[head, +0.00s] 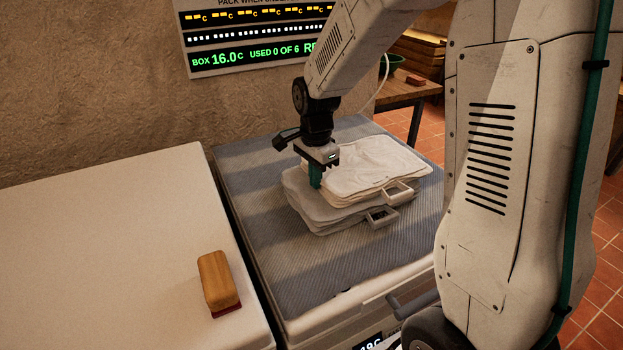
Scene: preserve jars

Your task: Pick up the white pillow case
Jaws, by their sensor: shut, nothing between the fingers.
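A white pillow case (378,164), folded flat, lies on top of a grey folded cloth bundle (318,210). Each has a handle-like loop at its front right: a pale one (399,193) above and a grey one (382,217) below. My gripper (316,182) points down at the left end of the stack, its green fingertips together and empty. The fingertips overlap the left edge of the white case in the picture; I cannot tell whether they touch it.
The stack rests on a blue-grey striped cover (262,240) over a chest. A white surface (110,250) at left holds a wooden block-shaped brush (217,280) and is otherwise clear. A sign (262,40) hangs on the wall. A wooden table (408,92) stands behind.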

